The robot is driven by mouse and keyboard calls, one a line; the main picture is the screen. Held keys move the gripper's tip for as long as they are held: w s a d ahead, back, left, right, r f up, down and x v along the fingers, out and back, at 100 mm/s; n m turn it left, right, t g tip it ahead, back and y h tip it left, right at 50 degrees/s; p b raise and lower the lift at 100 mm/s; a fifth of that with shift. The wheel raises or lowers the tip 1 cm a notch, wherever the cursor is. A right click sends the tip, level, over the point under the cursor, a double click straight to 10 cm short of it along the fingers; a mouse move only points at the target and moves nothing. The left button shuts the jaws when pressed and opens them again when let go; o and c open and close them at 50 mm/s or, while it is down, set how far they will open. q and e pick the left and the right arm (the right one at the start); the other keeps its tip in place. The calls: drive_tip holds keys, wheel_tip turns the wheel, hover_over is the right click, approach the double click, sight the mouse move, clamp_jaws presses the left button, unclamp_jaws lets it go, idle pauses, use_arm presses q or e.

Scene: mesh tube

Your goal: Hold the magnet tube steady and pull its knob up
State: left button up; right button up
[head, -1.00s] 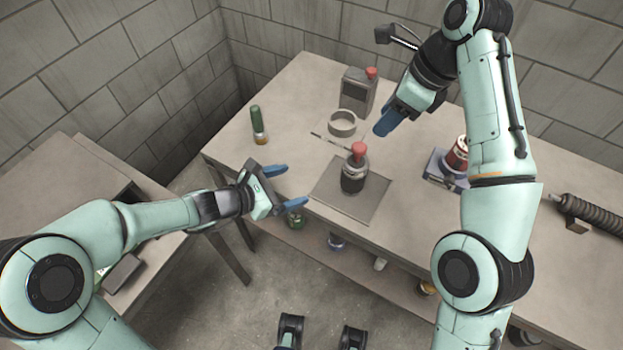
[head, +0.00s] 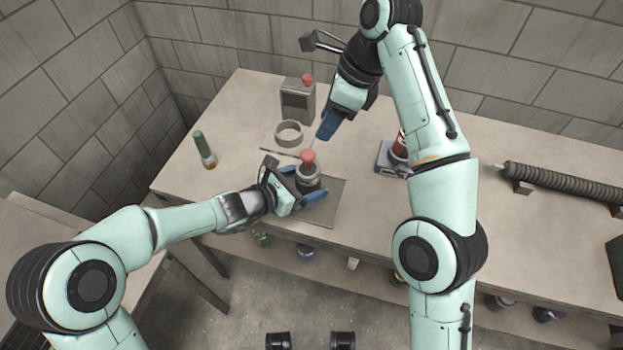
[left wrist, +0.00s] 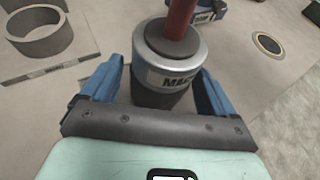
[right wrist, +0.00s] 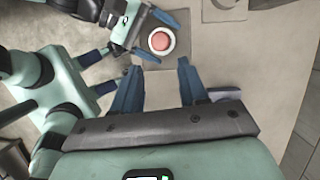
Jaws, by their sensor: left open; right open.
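The magnet tube (head: 307,179) stands upright on a grey square mat (head: 325,212) near the table's front edge, with its red knob (head: 308,157) on top. In the left wrist view the tube (left wrist: 168,64) is silver and dark with a partly hidden label, and the red knob stem (left wrist: 180,18) rises from it. My left gripper (head: 303,190) is open, its blue fingers on either side of the tube, with a gap showing at the right finger. My right gripper (head: 326,126) is open and empty, above and behind the tube. The right wrist view shows the round red knob (right wrist: 160,41) from above.
A grey ring (head: 289,132) and a grey box with a red top (head: 298,100) stand behind the tube. A green-topped tube (head: 204,148) is at the left. A blue-based item (head: 388,160) and a ribbed hose (head: 565,184) lie to the right.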

use_arm(q)
drive_tip(key=shift+x, duration=1.2)
drive_tip(key=c, duration=1.2)
drive_tip(key=shift+c, duration=0.2)
use_arm(e)
drive_tip(key=o, duration=0.3)
drive_tip(key=shift+o, duration=0.2)
drive_tip(key=t+y, duration=0.3)
drive_tip(key=y, duration=0.6)
approach(309, 154)
drive_tip(key=shift+m+t, duration=0.3)
drive_tip(key=shift+m, duration=0.2)
drive_tip(key=x, duration=0.8)
drive_tip(key=shift+s, duration=0.2)
